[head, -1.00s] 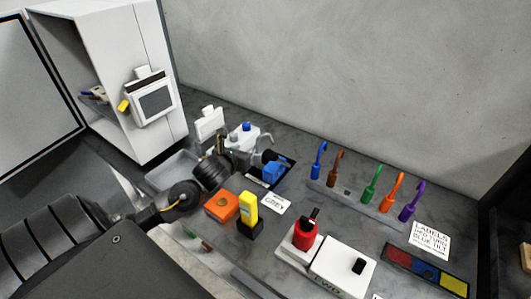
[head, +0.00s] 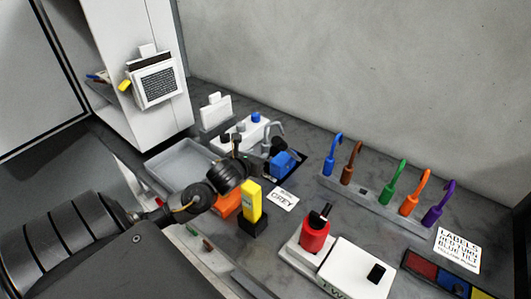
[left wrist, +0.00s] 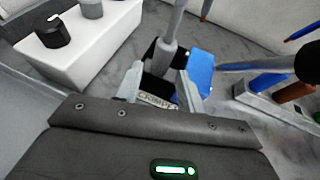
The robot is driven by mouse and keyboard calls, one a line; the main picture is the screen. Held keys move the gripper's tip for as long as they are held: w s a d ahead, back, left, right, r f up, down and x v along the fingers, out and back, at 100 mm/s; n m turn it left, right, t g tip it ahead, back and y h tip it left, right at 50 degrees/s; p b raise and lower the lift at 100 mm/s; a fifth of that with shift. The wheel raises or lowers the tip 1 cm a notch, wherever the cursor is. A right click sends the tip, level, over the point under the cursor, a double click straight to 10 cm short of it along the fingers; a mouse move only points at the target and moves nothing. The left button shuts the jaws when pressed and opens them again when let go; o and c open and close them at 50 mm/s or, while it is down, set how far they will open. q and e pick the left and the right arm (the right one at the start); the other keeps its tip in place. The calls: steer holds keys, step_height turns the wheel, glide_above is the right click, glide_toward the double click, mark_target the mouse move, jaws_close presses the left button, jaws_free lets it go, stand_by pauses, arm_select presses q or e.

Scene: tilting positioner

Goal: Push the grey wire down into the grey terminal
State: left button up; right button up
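My left gripper (left wrist: 160,90) shows in the left wrist view with its two pale fingers on either side of a grey upright shaft, which looks like the grey wire (left wrist: 168,48). The fingers look closed on it. In the head view a grey hooked end (head: 272,126) rises above the left gripper (head: 262,157), beside the blue block (head: 283,163). The blue block (left wrist: 201,72) is just behind the fingers in the left wrist view. I cannot make out the grey terminal; the gripper hides the wire's lower end. My right gripper is not in view.
A white box with knobs (head: 244,138) stands behind the gripper. A yellow block (head: 251,200) stands in front. Several coloured wires stand in a rack (head: 372,205) to the right.

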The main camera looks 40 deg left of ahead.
mark_target(263, 150)
arm_select(q)
steer(key=shift+p+x, duration=0.35)
steer(key=shift+x, duration=0.5)
steer(key=shift+w, duration=0.3)
steer(key=shift+w+a+f+p, duration=0.1)
steer(key=shift+w+a+p, duration=0.05)
steer(key=shift+w+p, duration=0.25)
steer(key=p+x, duration=0.1)
steer(key=x, duration=0.2)
steer(key=shift+w, duration=0.25)
steer(key=shift+w+f, duration=0.3)
steer(key=shift+w, duration=0.1)
steer(key=shift+s, duration=0.1)
jaws_close()
steer(key=shift+r, duration=0.15)
